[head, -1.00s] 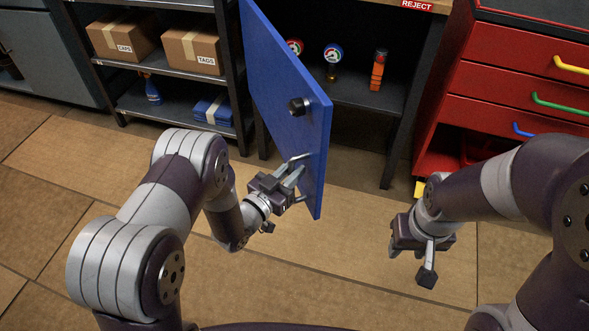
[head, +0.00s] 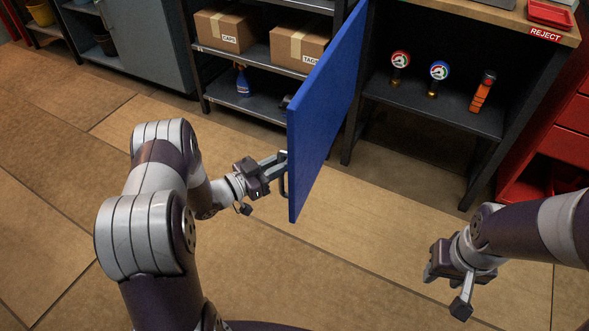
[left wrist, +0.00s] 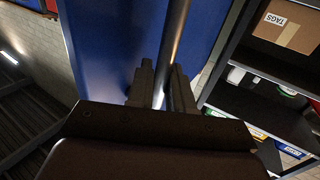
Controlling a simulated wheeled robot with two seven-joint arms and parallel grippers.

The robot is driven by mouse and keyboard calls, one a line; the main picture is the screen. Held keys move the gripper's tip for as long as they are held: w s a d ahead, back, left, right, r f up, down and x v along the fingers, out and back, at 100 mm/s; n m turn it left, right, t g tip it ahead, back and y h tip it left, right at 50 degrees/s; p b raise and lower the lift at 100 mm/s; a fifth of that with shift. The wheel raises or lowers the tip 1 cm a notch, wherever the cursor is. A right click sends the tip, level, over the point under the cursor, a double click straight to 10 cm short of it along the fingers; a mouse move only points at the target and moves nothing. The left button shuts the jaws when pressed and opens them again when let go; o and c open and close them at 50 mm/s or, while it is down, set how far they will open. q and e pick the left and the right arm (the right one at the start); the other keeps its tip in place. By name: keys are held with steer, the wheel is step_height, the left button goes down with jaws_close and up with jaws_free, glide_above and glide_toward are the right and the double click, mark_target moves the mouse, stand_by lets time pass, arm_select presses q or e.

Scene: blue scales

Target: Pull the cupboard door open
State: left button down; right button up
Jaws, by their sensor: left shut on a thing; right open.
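The blue cupboard door (head: 325,112) stands swung wide open, showing nearly edge-on in the head view. Its bar handle (head: 284,178) is on the door's left-hand face, near the lower free end. My left gripper (head: 278,162) is shut on the handle. The left wrist view shows the metal handle bar (left wrist: 176,45) running between the two fingers (left wrist: 160,85), with the blue door face behind it. My right gripper (head: 445,290) is open and empty, low over the floor at the right, away from the door.
The open cupboard shelf (head: 420,100) holds two gauges (head: 438,72) and an orange tool (head: 483,92). A shelf rack with cardboard boxes (head: 300,40) stands left of the door. Red drawers (head: 560,130) stand at the right. The floor in front is clear.

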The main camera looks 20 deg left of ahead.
arm_select(q)
steer(key=shift+w+a+r, duration=0.25)
steer(key=shift+w+a, duration=0.1)
steer(key=shift+a, duration=0.25)
steer(key=c, duration=1.2)
jaws_free()
steer(key=shift+w, duration=0.1)
steer(key=shift+o, duration=0.2)
steer(key=p+v, duration=0.3)
steer(key=v, duration=0.9)
steer(key=shift+s+f, duration=0.2)
steer(key=shift+a, duration=0.1)
